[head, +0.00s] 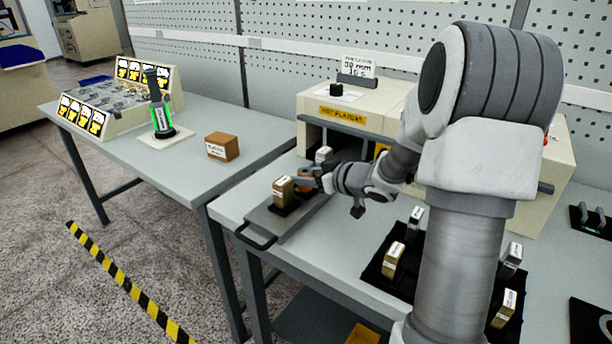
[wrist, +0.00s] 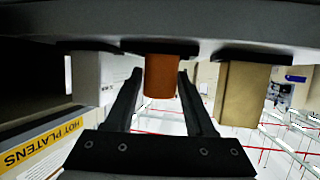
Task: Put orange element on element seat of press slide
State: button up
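The orange element (wrist: 161,78) is a small cylinder standing on the middle dark seat of the press slide, in a wrist view that looks upside down. In the head view the orange element (head: 305,184) is partly hidden by my gripper (head: 312,180). My gripper (wrist: 160,76) has one finger on each side of the element, with narrow gaps showing, so it looks open around it. The press slide (head: 262,221) is a grey plate with a front handle, pulled out of the press. A tan block (head: 283,192) and a whitish block (head: 323,154) stand on its other seats.
The hot platens press (head: 343,115) stands close behind the slide. A black tray (head: 380,266) with tan and silver blocks lies right of it. The left table holds a cardboard box (head: 222,146), a green-lit device (head: 160,115) and a control panel (head: 86,115).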

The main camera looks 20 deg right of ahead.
jog(key=shift+o, duration=1.3)
jog(key=shift+r, duration=0.15)
jog(key=shift+s+d+r, duration=0.15)
jog(key=shift+s+r, duration=0.1)
jog(key=p+v, duration=0.3)
jog(key=v, duration=0.8)
jog(key=shift+s, duration=0.2)
